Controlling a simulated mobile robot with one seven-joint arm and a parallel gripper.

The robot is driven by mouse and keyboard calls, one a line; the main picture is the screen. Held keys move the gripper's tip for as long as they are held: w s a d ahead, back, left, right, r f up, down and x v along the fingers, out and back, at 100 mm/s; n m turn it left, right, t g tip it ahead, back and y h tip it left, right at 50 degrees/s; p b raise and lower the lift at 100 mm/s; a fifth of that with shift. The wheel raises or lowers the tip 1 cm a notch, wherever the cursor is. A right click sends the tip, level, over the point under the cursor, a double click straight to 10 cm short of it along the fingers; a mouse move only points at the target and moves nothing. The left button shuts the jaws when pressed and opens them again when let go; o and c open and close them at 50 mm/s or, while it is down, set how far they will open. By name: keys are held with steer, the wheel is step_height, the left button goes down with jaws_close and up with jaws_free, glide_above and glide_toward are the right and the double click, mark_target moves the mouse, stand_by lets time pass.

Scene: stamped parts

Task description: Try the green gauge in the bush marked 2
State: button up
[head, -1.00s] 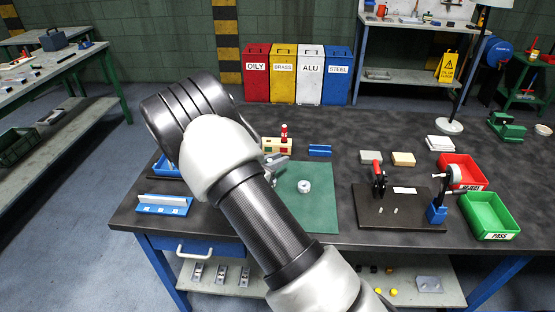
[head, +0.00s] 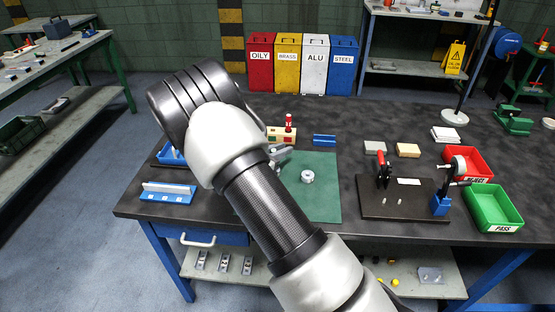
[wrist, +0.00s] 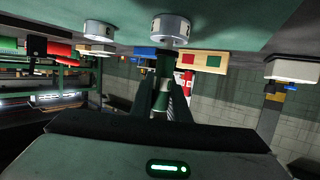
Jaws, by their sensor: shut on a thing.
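My gripper (wrist: 160,105) is shut on the green gauge (wrist: 163,68), low over the green mat (head: 322,208). The wrist view is upside down, with the mat along its top. The gauge's far end overlaps the edge of a grey-white bush (wrist: 170,30) there; I cannot tell whether they touch. In the head view one bush (head: 307,176) shows on the mat; my arm hides most of the gripper and the gauge.
A wooden block (head: 275,138) with a red gauge (head: 288,122) stands behind the mat. A blue rack (head: 166,192) is at left. A dark fixture board (head: 400,206), a red reject bin (head: 468,162) and a green pass bin (head: 494,208) are at right.

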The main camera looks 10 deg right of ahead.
steer(key=shift+r+p, duration=1.35)
steer(key=shift+r, duration=0.45)
step_height(320, 180, up, 12)
steer(key=w+n+t+y, duration=0.3)
steer(key=n+t+y, duration=0.1)
steer(key=n+y, duration=0.15)
steer(key=s+a+r+n+t+y, duration=0.2)
steer(key=s+r+n+y, duration=0.2)
steer(key=s+n+y, duration=0.15)
step_height(320, 180, up, 15)
steer(key=s+p, duration=0.1)
steer(key=p, duration=1.4)
steer(key=shift+a+m+y, duration=0.3)
steer(key=shift+a, duration=0.15)
